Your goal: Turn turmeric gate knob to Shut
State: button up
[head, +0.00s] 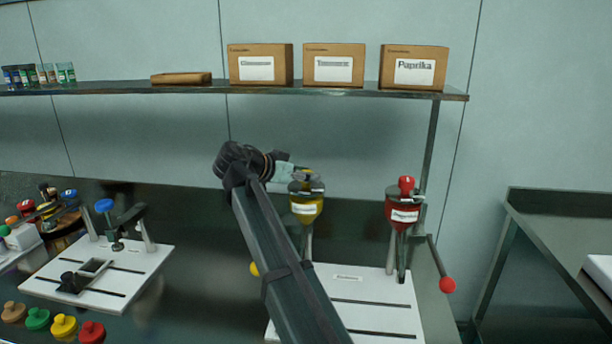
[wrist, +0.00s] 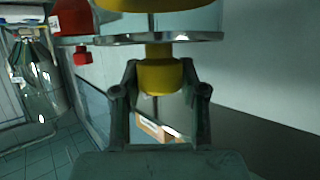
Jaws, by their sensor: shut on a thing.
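The yellow hopper (head: 306,207) stands on the white sieve plate, with a label too small to read on its front. Its yellow knob (wrist: 160,75) sits between my fingertips in the wrist view, beside a metal rim (wrist: 160,38). My gripper (head: 300,174) reaches the top of the yellow hopper from the left; in the wrist view (wrist: 161,82) its two fingers are shut on the yellow knob. The knob's setting marks cannot be made out. My arm and gripper hide part of the knob in the head view.
A red hopper (head: 404,213) with a red knob (head: 407,185) stands to the right, near a red-ended lever (head: 447,285). A shelf (head: 200,88) with several boxes runs above. A second white plate (head: 95,275) with a blue-knobbed clamp (head: 105,206) lies left.

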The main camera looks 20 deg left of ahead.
jog(key=o, duration=1.2)
jog(key=shift+f, duration=0.1)
jog(key=shift+c, duration=0.2)
jog(key=v, duration=1.2)
